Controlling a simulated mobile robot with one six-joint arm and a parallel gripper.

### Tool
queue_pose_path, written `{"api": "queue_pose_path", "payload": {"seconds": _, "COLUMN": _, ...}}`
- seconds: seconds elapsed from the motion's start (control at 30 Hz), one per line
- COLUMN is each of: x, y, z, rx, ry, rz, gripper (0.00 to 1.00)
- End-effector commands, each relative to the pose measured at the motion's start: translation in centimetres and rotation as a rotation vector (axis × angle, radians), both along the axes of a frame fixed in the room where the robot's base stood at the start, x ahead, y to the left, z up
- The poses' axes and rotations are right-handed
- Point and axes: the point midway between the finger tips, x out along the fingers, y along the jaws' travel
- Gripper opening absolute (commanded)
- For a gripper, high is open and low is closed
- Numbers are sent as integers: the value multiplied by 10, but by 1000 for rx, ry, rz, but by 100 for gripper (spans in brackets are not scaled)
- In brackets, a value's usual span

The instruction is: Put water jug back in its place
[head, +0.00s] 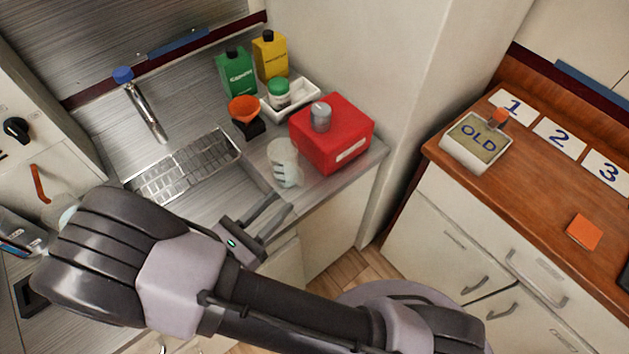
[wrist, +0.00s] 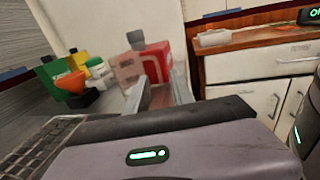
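A clear, whitish jug (head: 284,164) stands on the steel counter near its front edge, beside the red box. I take it to be the water jug. In the wrist view a see-through shape (wrist: 127,69), likely the jug, overlaps the front of the red box, just beyond and left of the fingers. My gripper (head: 284,201) is open and empty, its two fingers apart and pointing towards the jug from the front. In the wrist view the gripper (wrist: 160,80) also shows nothing between its fingers. The jug's place is not clearly marked.
A red box (head: 343,143) with a grey cap is right of the jug. An orange funnel (head: 243,110), green bottle (head: 236,78), yellow bottle (head: 271,58) and white tray (head: 302,97) are behind. A drain grate (head: 187,167) lies left. A wooden counter (head: 520,190) is at right.

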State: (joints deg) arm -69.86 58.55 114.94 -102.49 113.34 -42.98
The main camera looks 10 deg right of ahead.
Motion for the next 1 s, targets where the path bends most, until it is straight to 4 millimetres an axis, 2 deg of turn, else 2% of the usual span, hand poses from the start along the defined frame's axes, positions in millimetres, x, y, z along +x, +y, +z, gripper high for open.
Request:
{"api": "queue_pose_path", "payload": {"seconds": 0.07, "x": 2, "y": -10, "z": 7, "rx": 40, "ry": -1, "rz": -50, "gripper": 30}}
{"api": "queue_pose_path", "payload": {"seconds": 0.17, "x": 3, "y": -53, "z": 36, "rx": 227, "ry": -13, "rz": -276, "gripper": 30}}
{"api": "queue_pose_path", "payload": {"seconds": 0.23, "x": -8, "y": -97, "z": 60, "rx": 451, "ry": -46, "rz": -523, "gripper": 30}}
{"api": "queue_pose_path", "payload": {"seconds": 0.3, "x": -31, "y": -133, "z": 77, "rx": 713, "ry": -114, "rz": -787, "gripper": 30}}
{"api": "queue_pose_path", "payload": {"seconds": 0.37, "x": -53, "y": -152, "z": 90, "rx": 961, "ry": -207, "rz": -1011, "gripper": 30}}
{"api": "queue_pose_path", "payload": {"seconds": 0.43, "x": -75, "y": -160, "z": 104, "rx": 1275, "ry": -357, "rz": -1258, "gripper": 30}}
{"api": "queue_pose_path", "payload": {"seconds": 0.53, "x": -88, "y": -155, "z": 130, "rx": 1721, "ry": -625, "rz": -1531, "gripper": 30}}
{"api": "queue_pose_path", "payload": {"seconds": 0.63, "x": -85, "y": -150, "z": 159, "rx": 2079, "ry": -880, "rz": -1675, "gripper": 30}}
{"api": "queue_pose_path", "payload": {"seconds": 0.7, "x": -81, "y": -150, "z": 176, "rx": 2252, "ry": -1007, "rz": -1716, "gripper": 30}}
{"api": "queue_pose_path", "payload": {"seconds": 0.77, "x": -79, "y": -150, "z": 185, "rx": 2344, "ry": -1077, "rz": -1731, "gripper": 30}}
{"api": "queue_pose_path", "payload": {"seconds": 0.8, "x": -78, "y": -150, "z": 189, "rx": -2373, "ry": 1101, "rz": 1733, "gripper": 30}}
{"api": "queue_pose_path", "payload": {"seconds": 1.0, "x": -77, "y": -150, "z": 192, "rx": -2359, "ry": 1098, "rz": 1711, "gripper": 30}}
